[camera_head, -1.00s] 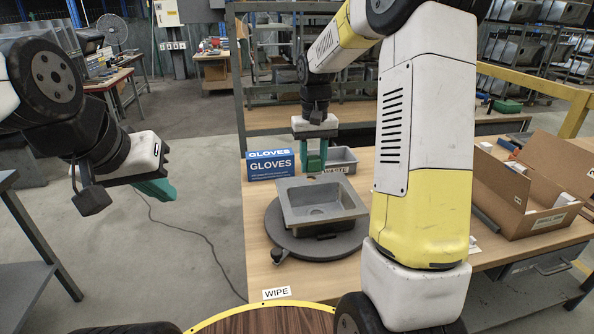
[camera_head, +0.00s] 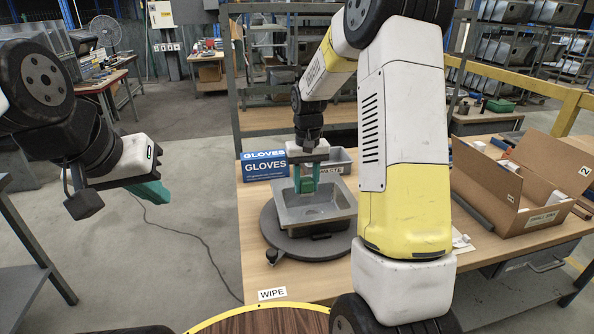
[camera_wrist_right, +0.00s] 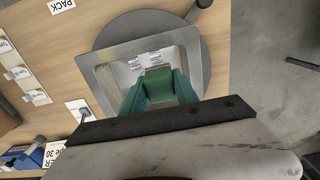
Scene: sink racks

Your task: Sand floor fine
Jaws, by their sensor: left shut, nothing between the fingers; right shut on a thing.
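A grey metal sink (camera_head: 334,219) sits on a round dark turntable (camera_head: 283,244) on the workbench. In the right wrist view, the sink (camera_wrist_right: 105,80) shows pale scuff marks (camera_wrist_right: 148,60) on its floor. My right gripper (camera_head: 306,186) points down over the back part of the sink. It is shut on a green block (camera_wrist_right: 158,80), seen between its green fingers in the wrist view. I cannot tell whether the block touches the sink floor. My left gripper (camera_head: 153,193) is shut and empty, off to the left of the bench above the concrete floor.
A blue gloves box (camera_head: 265,166) and a grey bin labelled WASTE (camera_head: 332,168) stand behind the sink. A WIPE label (camera_head: 272,294) lies at the bench's front left. An open cardboard box (camera_head: 520,190) stands at the right. My right arm hides part of the bench.

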